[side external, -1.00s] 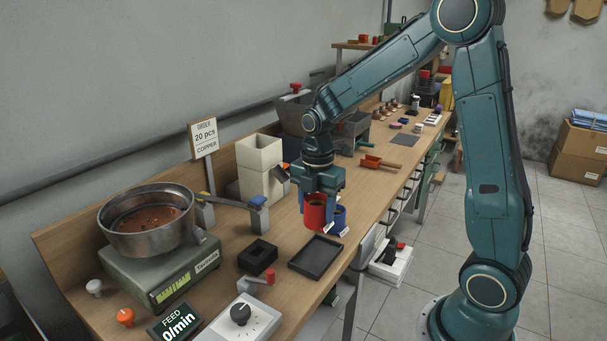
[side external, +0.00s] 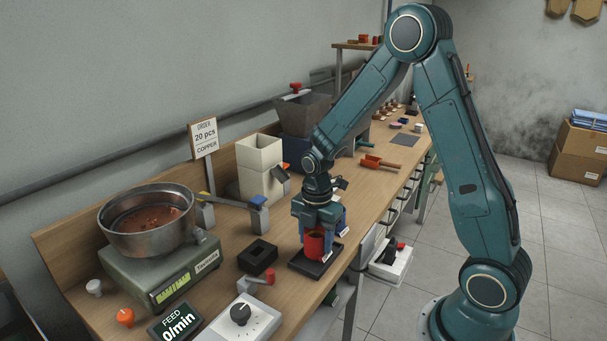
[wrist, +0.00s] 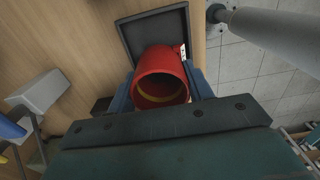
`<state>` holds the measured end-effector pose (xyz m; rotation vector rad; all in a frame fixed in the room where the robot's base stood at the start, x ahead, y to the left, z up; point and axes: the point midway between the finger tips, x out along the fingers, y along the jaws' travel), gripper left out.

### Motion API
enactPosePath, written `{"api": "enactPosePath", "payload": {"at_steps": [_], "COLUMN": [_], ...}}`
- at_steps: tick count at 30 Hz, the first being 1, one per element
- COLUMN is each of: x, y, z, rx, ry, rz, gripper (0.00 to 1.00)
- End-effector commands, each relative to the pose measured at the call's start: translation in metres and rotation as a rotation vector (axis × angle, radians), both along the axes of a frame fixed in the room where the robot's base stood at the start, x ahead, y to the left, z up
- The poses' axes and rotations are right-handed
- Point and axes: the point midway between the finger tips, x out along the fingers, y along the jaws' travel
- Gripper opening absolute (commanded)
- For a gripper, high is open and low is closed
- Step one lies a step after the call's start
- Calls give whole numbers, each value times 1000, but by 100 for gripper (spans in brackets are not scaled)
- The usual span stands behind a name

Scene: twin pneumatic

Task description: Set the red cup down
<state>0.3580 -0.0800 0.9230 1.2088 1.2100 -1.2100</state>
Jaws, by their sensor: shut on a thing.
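The red cup (side external: 314,245) is upright between the blue fingers of my gripper (side external: 316,236), which is shut on it. In the side view it is over the black square tray (side external: 300,264). I cannot tell whether its base touches the tray. In the wrist view the red cup (wrist: 161,68) shows its open mouth and an ochre band inside. The blue fingers of my gripper (wrist: 160,92) lie on either side of it, and the tray (wrist: 130,37) shows beyond it.
A black square block with a hole (side external: 257,257) stands left of the tray. A grey dial box (side external: 240,322) is in front of it. A metal bowl feeder (side external: 150,222) is farther left. Something blue with a white tag (side external: 342,230) is partly hidden behind my gripper. The bench edge is close on the right.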

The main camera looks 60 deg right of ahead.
Motion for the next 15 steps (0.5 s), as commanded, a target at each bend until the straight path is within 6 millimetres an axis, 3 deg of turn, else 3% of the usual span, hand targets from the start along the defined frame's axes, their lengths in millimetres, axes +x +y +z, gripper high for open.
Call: {"api": "enactPosePath", "payload": {"at_steps": [15], "x": [0], "y": [0], "z": [-10], "rx": [0], "ry": [-1], "rz": [0], "gripper": [22]}}
